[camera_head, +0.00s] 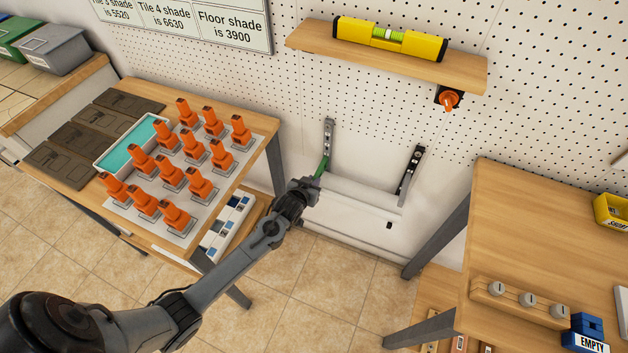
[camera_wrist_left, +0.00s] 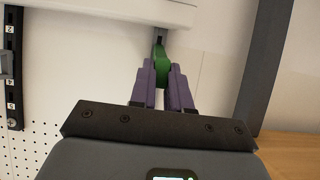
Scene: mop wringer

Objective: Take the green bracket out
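The green bracket (camera_head: 322,166) is at the lower end of the left upright strip (camera_head: 328,135), by the left end of the white bar (camera_head: 365,192) low on the wall. In the left wrist view, the green bracket (camera_wrist_left: 161,68) shows between the purple fingers of my left gripper (camera_wrist_left: 162,76). The fingers look closed against both its sides, and its far end meets the pale bar (camera_wrist_left: 120,10). In the head view, my left gripper (camera_head: 311,183) reaches it from below; its fingertips are mostly hidden. My right gripper is in neither view.
The left table (camera_head: 255,118) holds a tray of orange pieces, close to my left arm. The right strip (camera_head: 411,168) is black. A shelf (camera_head: 300,37) with a yellow level (camera_head: 420,44) is above. The right table (camera_head: 540,230) stands to the right. Tiled floor is open between the tables.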

